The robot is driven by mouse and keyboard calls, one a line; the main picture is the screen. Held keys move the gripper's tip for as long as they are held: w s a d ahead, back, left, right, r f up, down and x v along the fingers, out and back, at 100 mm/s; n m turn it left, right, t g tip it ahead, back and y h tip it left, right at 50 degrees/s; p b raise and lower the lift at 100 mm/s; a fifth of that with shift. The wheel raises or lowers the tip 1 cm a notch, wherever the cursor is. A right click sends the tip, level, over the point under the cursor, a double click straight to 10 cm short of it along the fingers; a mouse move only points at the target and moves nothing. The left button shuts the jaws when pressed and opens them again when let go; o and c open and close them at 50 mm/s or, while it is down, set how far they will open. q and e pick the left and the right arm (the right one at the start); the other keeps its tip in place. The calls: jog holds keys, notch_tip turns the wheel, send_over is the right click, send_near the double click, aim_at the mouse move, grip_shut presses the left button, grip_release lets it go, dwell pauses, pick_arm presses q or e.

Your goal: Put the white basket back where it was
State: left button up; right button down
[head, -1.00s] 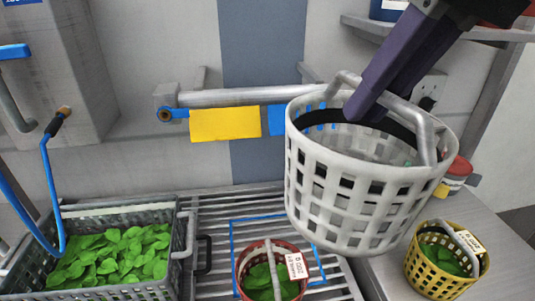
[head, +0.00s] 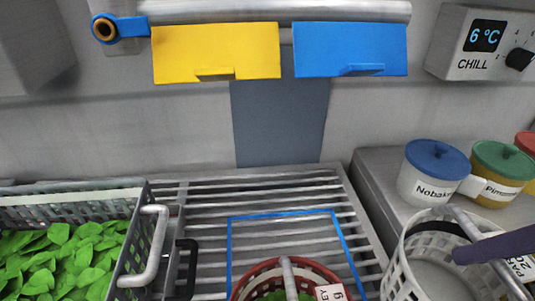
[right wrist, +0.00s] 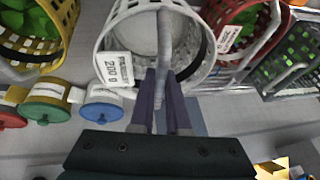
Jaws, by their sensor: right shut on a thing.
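The white basket (head: 437,262) is at the lower right of the head view, partly cut off by the frame. It also shows in the right wrist view (right wrist: 112,38), with a white 200 g tag on it. My right gripper (head: 495,247) is shut on its grey handle; in the right wrist view its purple fingers (right wrist: 160,92) close around the handle bar. The basket appears empty. Its underside is hidden, so I cannot tell whether it touches the counter. My left gripper is not in view.
A red basket (head: 268,277) of greens stands at the blue outline (head: 232,250) on the slatted rack. A crate (head: 130,235) of leaves is at left. Lidded tubs (head: 430,180) stand behind the white basket. A yellow basket (right wrist: 62,15) shows in the right wrist view.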

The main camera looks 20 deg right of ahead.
aim_at(457, 230)
jog(key=w+a+b, duration=0.3)
jog(key=w, duration=1.5)
notch_tip(457, 230, down, 7)
jog(key=shift+s+d+b, duration=0.2)
jog(key=shift+d+b, duration=0.15)
jog(key=shift+b, duration=0.05)
jog(key=shift+f, duration=0.2)
jog(key=c, duration=0.9)
grip_release()
